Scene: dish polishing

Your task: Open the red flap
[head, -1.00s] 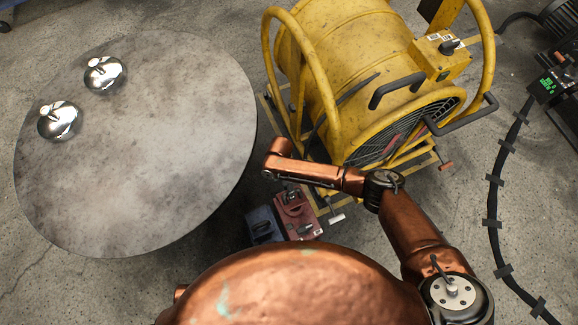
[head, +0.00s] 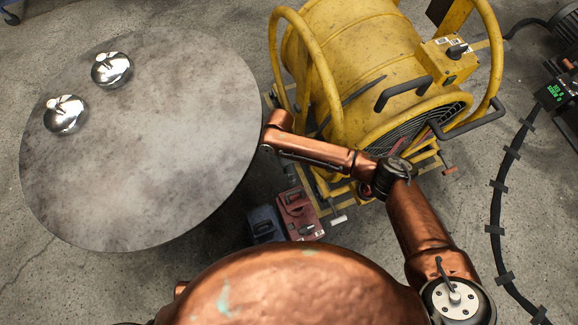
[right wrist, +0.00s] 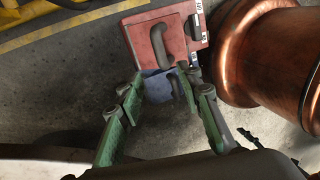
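The red flap (head: 299,213) shows in the head view as a red panel with a dark handle, low beside the blue box (head: 265,224). In the right wrist view the red flap (right wrist: 150,47) lies beyond my fingertips, its grey handle across its middle. A blue piece of the box (right wrist: 157,88) shows between the fingers. My right gripper (right wrist: 160,78) has its two green fingers spread apart with nothing held between them. In the head view its fingers cannot be made out at the end of my copper forearm. My left gripper is not in view.
A round grey table (head: 150,150) stands at the left with two shiny domed metal pieces (head: 112,70) near its far left edge. A large yellow drum fan (head: 350,60) in a frame stands close beyond my right arm. A black cable (head: 497,200) runs along the floor at right.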

